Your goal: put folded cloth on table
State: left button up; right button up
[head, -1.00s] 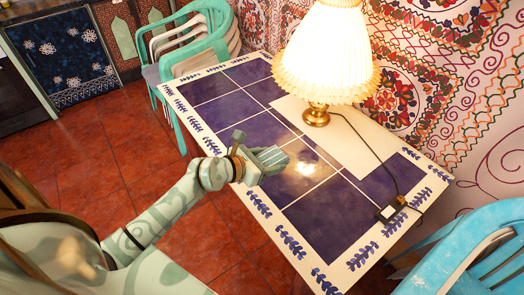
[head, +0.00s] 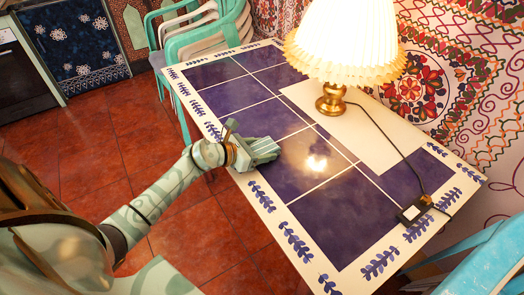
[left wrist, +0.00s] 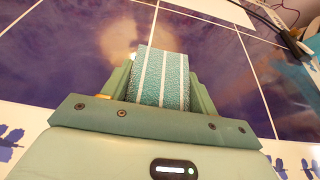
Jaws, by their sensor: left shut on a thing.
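My left gripper (head: 264,150) is over the near left edge of the table (head: 262,198), which has purple tiles and a cream border with blue leaf patterns. In the left wrist view, the gripper (left wrist: 158,85) is shut on the folded cloth (left wrist: 160,75), which is teal with white stripes. The cloth sticks out past the fingers, above the purple tiles. I cannot tell whether it touches the table. In the head view the cloth is hard to tell from the gripper. My right gripper is not in view.
A lit lamp (head: 332,100) with a pleated shade stands on a cream strip at the back of the table. Its cord runs to a small black box (head: 413,210) at the right edge. Stacked chairs (head: 205,35) stand behind, a blue chair (head: 480,262) at right. The near tiles are clear.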

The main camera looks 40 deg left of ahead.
pick_arm(q)
jog(key=shift+f, duration=0.15)
jog(key=o, duration=1)
jog(key=shift+r, duration=0.3)
jog(key=p+v, duration=0.2)
jog(key=v, duration=0.9)
jog(key=shift+s+p, duration=0.1)
jog(key=shift+p, duration=0.3)
jog(key=shift+s+a+r, duration=0.1)
jog(key=shift+s+a, duration=0.1)
jog(key=shift+s, duration=0.15)
